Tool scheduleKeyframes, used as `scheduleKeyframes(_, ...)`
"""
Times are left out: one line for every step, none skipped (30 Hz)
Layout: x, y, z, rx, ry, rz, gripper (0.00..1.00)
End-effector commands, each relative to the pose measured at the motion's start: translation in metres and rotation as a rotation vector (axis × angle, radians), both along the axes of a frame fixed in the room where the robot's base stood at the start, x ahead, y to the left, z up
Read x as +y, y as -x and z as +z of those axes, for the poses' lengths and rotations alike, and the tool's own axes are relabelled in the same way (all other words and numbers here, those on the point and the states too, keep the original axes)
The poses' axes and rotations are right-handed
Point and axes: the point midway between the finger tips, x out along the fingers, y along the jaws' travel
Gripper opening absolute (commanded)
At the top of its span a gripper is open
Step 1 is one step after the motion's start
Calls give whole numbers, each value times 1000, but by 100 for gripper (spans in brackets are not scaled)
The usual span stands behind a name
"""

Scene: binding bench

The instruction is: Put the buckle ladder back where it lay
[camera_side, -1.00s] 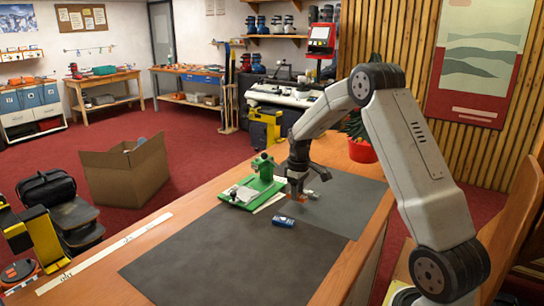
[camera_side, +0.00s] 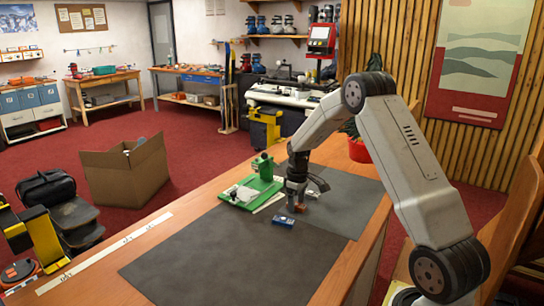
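My gripper (camera_side: 297,203) points down, low over the dark bench mat, just right of a green fixture (camera_side: 264,186). A small orange-red piece (camera_side: 300,208) shows at its fingertips; I cannot tell whether it is part of the gripper or a thing between the fingers. I cannot make out the buckle ladder for sure at this size. Whether the fingers are open or shut is too small to see. A small blue block (camera_side: 283,221) lies on the mat just in front of the gripper, apart from it.
The dark mat (camera_side: 225,258) is bare toward the front. A white ruler strip (camera_side: 110,248) runs along the bench's left edge. A red pot (camera_side: 361,150) with a plant stands behind the arm. An open cardboard box (camera_side: 125,175) is on the floor to the left.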

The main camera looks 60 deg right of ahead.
Motion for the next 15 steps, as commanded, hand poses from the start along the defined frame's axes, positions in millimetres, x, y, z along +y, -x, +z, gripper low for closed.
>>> scheduleKeyframes(0,0,0,0,0,0,75)
scheduleKeyframes(0,0,0,0,0,0,75)
scheduleKeyframes(0,0,0,0,0,0,75)
scheduleKeyframes(0,0,0,0,0,0,75)
scheduleKeyframes(0,0,0,0,0,0,75)
scheduleKeyframes(0,0,0,0,0,0,75)
scheduleKeyframes(0,0,0,0,0,0,75)
scheduleKeyframes(0,0,1,0,0,0,75)
scheduleKeyframes(0,0,1,-1,0,0,75)
scheduleKeyframes(0,0,2,-1,1,0,75)
scheduleKeyframes(0,0,3,-1,1,0,75)
scheduleKeyframes(0,0,4,-1,1,0,75)
scheduleKeyframes(0,0,6,-1,1,0,75)
scheduleKeyframes(0,0,8,-1,1,0,75)
scheduleKeyframes(0,0,11,-1,1,0,75)
